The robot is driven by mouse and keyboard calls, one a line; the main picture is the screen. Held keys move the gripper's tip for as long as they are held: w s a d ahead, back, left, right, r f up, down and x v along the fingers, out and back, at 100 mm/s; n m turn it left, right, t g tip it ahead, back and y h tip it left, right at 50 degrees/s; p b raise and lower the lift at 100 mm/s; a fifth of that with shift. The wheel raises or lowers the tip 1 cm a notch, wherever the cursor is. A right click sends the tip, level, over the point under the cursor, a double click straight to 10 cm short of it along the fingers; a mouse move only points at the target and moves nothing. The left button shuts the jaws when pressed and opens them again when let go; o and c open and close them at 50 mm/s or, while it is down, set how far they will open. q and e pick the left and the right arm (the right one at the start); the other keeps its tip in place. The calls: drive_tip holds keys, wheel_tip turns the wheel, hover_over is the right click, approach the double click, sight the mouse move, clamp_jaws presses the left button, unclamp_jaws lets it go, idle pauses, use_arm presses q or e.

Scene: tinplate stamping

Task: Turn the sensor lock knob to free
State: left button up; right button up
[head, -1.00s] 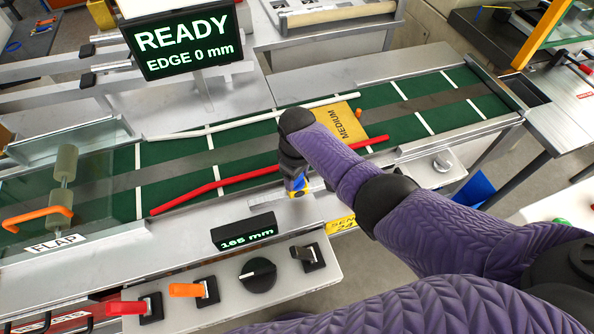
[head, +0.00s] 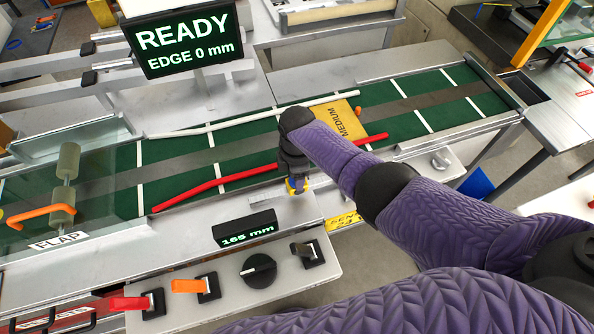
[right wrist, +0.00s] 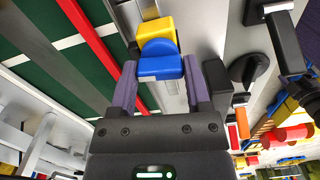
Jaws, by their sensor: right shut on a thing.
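The lock knob is a small blue piece (right wrist: 160,62) beside a yellow part (right wrist: 154,27) in the right wrist view. My right gripper (right wrist: 160,78) is shut on the blue knob, with one purple finger on each side of it. In the head view my right gripper (head: 296,183) reaches down at the near edge of the green conveyor. Most of the knob is hidden there by the gripper; a little blue and yellow shows. A yellow sensor label (head: 343,221) lies just right of it, partly covered by my arm. My left gripper is not in view.
A red rail (head: 222,184) and white rail (head: 255,115) run over the green belt (head: 405,125). A yellow "MEDIUM" sheet (head: 350,119) lies between them. The "165 mm" display (head: 245,230), a black dial (head: 259,270) and switches (head: 208,287) are nearby. The screen (head: 182,38) reads "READY, EDGE 0 mm".

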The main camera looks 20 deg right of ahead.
drive_tip(key=shift+n, duration=0.6)
drive_tip(key=o, duration=1.3)
drive_tip(key=shift+r, duration=0.1)
wheel_tip(320, 180, up, 10)
drive_tip(key=p, duration=0.4)
drive_tip(key=shift+f, duration=0.2)
